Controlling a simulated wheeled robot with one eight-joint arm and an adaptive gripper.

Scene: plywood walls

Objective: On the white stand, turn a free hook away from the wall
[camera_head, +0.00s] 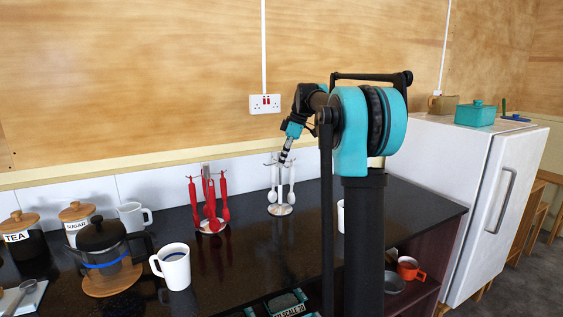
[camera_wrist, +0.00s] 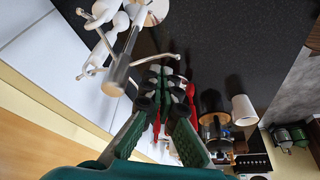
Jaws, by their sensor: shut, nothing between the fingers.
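The white stand (camera_head: 281,184) is upright on the black worktop near the tiled wall, with white utensils hanging from some hooks. In the wrist view its post top (camera_wrist: 116,82) is at the upper left, with hook arms spreading from it. One bare hook (camera_wrist: 88,73) points left toward the wall tiles; another bare hook (camera_wrist: 165,57) points right and ends close to my fingertips in the picture. My gripper (camera_head: 285,157) is above the stand, pointing down. In the wrist view my gripper (camera_wrist: 165,76) is shut and empty; I cannot tell whether it touches the hook.
A red stand (camera_head: 209,226) with red utensils is to the left. A white mug (camera_head: 172,267), a coffee press (camera_head: 101,245) and jars (camera_head: 77,215) are further left. A white fridge (camera_head: 470,190) is on the right. The worktop between the stands is clear.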

